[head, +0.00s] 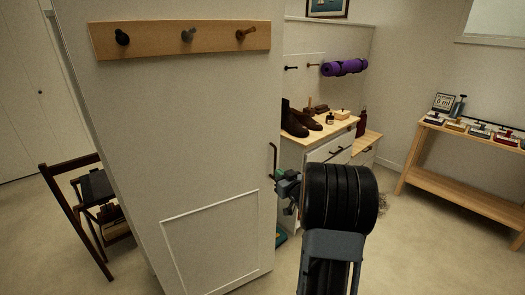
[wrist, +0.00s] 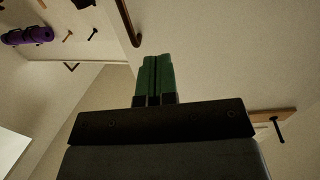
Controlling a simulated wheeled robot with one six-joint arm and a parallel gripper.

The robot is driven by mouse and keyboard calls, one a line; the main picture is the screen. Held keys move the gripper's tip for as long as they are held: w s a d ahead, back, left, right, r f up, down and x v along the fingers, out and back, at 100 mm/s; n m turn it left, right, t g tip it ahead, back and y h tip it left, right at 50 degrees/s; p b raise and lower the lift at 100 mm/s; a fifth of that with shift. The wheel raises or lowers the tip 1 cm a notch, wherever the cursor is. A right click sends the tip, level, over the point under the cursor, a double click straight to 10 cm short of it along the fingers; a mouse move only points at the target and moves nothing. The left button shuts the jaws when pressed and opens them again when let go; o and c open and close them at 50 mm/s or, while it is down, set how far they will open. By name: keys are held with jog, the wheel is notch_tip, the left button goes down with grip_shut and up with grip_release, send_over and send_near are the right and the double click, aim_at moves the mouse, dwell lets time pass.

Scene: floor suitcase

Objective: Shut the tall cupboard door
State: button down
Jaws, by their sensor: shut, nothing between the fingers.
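The tall white cupboard door (head: 200,130) fills the left middle of the head view, standing out into the room at an angle. It has a recessed-looking panel low down and a dark bar handle (head: 274,160) near its right edge. The handle also shows in the wrist view (wrist: 128,22), above my fingertips. My gripper (head: 284,186) is beside the door's right edge, just below the handle. Its green fingers (wrist: 154,76) are together and empty in the wrist view. I cannot tell whether they touch the door. The cupboard's inside is hidden.
A wooden peg rail (head: 180,40) is on the door's upper part. A dark folding chair (head: 75,215) stands left. Behind are a drawer unit (head: 330,150) with boots and a purple rolled mat (head: 344,67). A wooden bench (head: 455,175) stands right. Floor is clear at right front.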

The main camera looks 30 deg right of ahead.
send_near(260, 154)
jog(key=shift+y, duration=0.3)
jog(key=w, duration=0.7)
jog(key=shift+w+d+p, duration=0.3)
jog(key=shift+d+p, duration=0.05)
jog(key=shift+p, duration=0.05)
